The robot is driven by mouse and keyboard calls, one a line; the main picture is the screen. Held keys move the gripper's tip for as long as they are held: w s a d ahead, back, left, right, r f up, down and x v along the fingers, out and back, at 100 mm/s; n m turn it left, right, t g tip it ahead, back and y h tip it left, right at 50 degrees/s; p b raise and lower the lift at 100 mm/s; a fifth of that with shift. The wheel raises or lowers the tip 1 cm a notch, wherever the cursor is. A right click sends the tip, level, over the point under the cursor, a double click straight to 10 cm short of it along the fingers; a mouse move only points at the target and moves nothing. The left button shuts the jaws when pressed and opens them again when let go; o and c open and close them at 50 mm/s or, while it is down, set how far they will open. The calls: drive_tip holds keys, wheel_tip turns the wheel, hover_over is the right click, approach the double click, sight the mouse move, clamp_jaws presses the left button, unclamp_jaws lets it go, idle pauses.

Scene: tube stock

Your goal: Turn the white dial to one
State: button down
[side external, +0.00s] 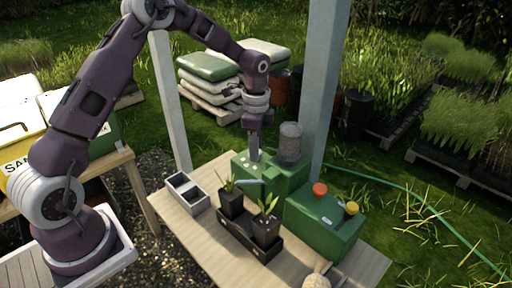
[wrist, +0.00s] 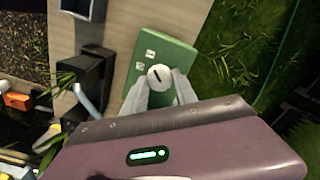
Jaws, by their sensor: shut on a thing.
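The white dial (wrist: 160,77) is a round knob with a dark pointer line, on the top face of a green box (wrist: 183,57). White labels (wrist: 145,59) sit on the box beside the dial; I cannot read them. My gripper (wrist: 160,84) points down at the box with its pale fingers shut on the dial, one on each side. In the side view my gripper (side external: 254,155) reaches the top of the green box (side external: 297,180) at the back of the table, and its fingers hide the dial there.
A clear-grey cylinder (side external: 290,143) stands on the box just right of my gripper. A black tray (side external: 235,232) with potted seedlings is in front. A second green box (side external: 322,232) with red (side external: 320,188) and yellow (side external: 351,208) knobs is at right. A post (side external: 322,80) rises behind.

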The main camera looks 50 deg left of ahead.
drive_tip(key=c, duration=1)
unclamp_jaws()
drive_tip(key=shift+o, duration=0.2)
wheel_tip(320, 180, up, 7)
drive_tip(key=shift+r, duration=0.1)
